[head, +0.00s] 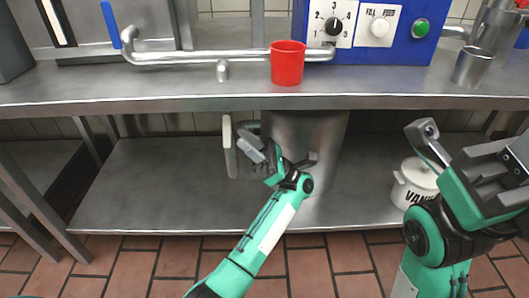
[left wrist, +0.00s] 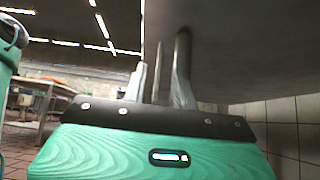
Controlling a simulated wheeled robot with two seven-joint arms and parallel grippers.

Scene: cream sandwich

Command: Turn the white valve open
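The white valve (head: 230,146) is under the counter, seen nearly edge-on as a narrow upright white shape. It sits left of the big metal cylinder (head: 303,140), with a short pipe (head: 247,125) beside it. My left gripper (head: 254,146) is close to the right of the valve, its grey fingers pointing up and left. I cannot tell whether they touch it. In the left wrist view the fingers (left wrist: 164,85) show close together, and what lies between them is unclear. My right gripper (head: 492,168) is at the far right, away from the valve; its finger gap is unclear.
A metal counter (head: 140,88) spans above, with a red cup (head: 287,62) at its front edge. A lower shelf (head: 140,195) lies beneath, clear to the left. A white pot (head: 414,183) stands on it at right. Table legs (head: 40,210) stand at left.

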